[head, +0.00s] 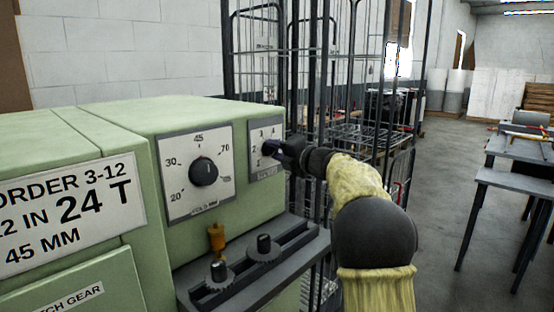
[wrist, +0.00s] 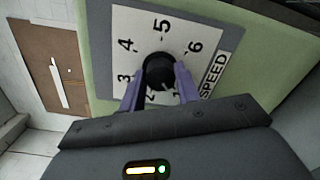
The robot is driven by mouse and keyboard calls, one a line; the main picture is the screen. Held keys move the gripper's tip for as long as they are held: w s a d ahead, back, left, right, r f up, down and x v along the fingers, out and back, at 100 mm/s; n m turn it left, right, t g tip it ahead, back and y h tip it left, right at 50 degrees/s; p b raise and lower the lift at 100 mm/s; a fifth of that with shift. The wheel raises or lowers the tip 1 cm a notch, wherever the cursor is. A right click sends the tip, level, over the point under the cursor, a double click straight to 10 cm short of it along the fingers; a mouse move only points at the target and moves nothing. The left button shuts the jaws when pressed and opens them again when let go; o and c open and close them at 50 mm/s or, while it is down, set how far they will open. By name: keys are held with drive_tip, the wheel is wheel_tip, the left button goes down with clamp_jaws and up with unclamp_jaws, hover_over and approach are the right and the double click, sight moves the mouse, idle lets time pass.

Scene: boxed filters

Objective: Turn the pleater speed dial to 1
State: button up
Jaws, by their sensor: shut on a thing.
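The speed dial is a black round knob (wrist: 158,71) on a white plate (wrist: 185,22) marked 1 to 6, with a SPEED label (wrist: 213,75) on one side. In the wrist view, the two purple-looking fingers of my gripper (wrist: 160,88) are shut on the knob's sides. The 1 and 2 show partly between and beside the fingers. The knob's pointer is hard to make out. In the head view, the small dial plate (head: 256,134) is on the right of the green machine's front, and my gripper (head: 272,149) covers most of its knob.
A larger dial (head: 204,172) marked 20 to 70 sits left of it on the green machine (head: 150,115). A wire cage trolley (head: 300,60) stands close behind; tables (head: 515,180) are far right.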

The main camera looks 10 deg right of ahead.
drive_tip(key=shift+f+n, duration=0.15)
drive_tip(key=shift+n, duration=0.25)
drive_tip(key=o, duration=1)
drive_tip(key=b+v, duration=0.1)
drive_tip(key=v, duration=1.6)
drive_tip(key=shift+s, duration=0.15)
drive_tip(key=shift+d, duration=0.2)
